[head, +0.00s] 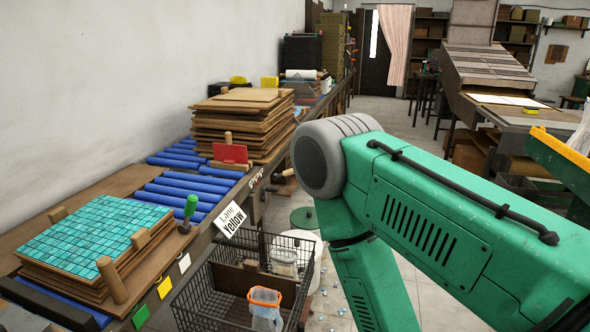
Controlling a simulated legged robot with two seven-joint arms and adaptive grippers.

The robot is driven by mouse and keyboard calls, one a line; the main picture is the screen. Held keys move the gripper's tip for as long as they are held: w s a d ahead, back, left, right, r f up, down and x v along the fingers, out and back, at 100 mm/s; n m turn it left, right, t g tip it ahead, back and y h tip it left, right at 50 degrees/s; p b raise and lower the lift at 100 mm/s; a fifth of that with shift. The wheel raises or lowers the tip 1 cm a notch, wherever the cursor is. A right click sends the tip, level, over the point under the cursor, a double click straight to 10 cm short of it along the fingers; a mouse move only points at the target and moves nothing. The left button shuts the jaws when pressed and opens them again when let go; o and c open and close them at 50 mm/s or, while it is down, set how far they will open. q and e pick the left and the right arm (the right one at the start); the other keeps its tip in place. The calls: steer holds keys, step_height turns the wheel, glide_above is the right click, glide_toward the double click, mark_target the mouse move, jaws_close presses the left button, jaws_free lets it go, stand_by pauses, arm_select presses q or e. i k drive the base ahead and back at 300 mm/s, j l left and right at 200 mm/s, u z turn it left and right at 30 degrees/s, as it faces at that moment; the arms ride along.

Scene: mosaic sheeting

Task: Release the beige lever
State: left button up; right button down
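A small beige lever-like piece (285,174) sticks out at the side of the roller bench, past the brown board stack; it is small and I cannot tell its exact position. A green-handled lever (190,207) stands upright on the bench edge, beside the tiled stack. Neither gripper is in view, so I see nothing touching either lever. My green arm with its grey joint fills the right half and hides part of the floor.
The bench (213,235) has blue rollers (180,190), a stack of brown boards (240,122) and a teal mosaic sheet (85,233) on boards. Clear floor lies farther back.

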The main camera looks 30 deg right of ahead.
mark_target(275, 176)
steer(key=i+l+u, duration=0.1)
steer(key=u, duration=0.4)
steer(key=i+l+u, duration=0.15)
steer(key=l+u, duration=0.2)
steer(key=l, duration=0.7)
steer(key=l+u, duration=0.4)
steer(key=l, duration=0.7)
